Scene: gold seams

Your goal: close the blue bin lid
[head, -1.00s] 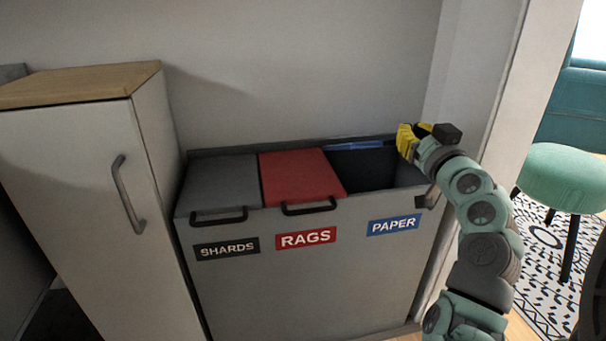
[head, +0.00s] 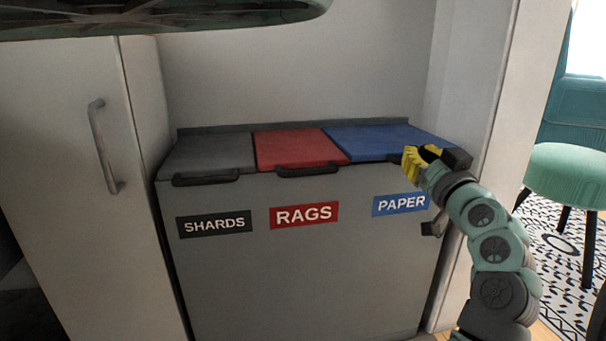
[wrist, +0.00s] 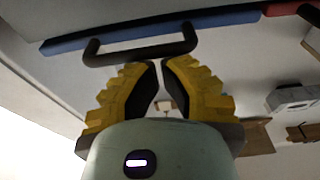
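The blue lid (head: 385,138) lies flat over the right compartment of the grey bin unit (head: 300,265), level with the red lid (head: 297,148). Its front edge (wrist: 75,43) and black handle (wrist: 140,52) show in the wrist view. My gripper (head: 408,160) has yellow fingers and is at the front right of the blue lid, above the PAPER label (head: 400,204). In the wrist view my gripper's fingertips (wrist: 158,63) are almost together, just short of the handle, with nothing seen between them. Contact with the handle cannot be told.
The grey lid (head: 210,153) lies flat at the left. A tall cabinet (head: 70,220) stands left of the bins. A wall edge (head: 480,150) is close on the right, with a green chair (head: 570,170) beyond it.

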